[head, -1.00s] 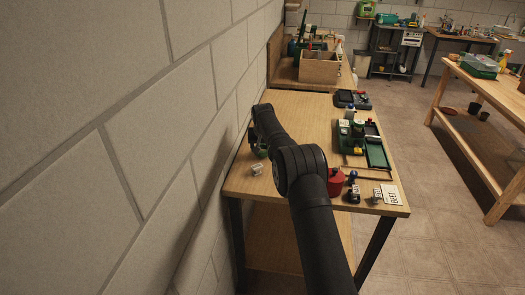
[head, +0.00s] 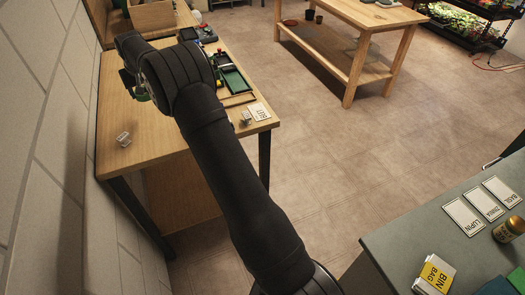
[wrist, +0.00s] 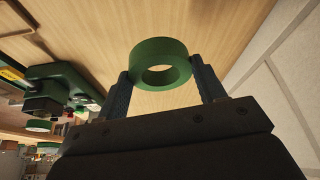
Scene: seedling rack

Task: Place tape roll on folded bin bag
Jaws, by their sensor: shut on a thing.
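In the wrist view, the green tape roll (wrist: 165,47) is a thick ring with an open hole, held between the two dark fingers of my gripper (wrist: 163,74). My gripper is shut on it, over the wooden bench; the height above the wood is hard to tell. In the head view, my gripper (head: 138,88) is at the left over the bench, partly hidden by my arm.
The wooden bench (head: 165,150) holds a small clear item (head: 123,139), a green tray (head: 235,80) and a white card (head: 259,112). The grey-green table (head: 400,240) bears a gold-topped can (head: 510,229) and several white name cards. Open floor lies between them.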

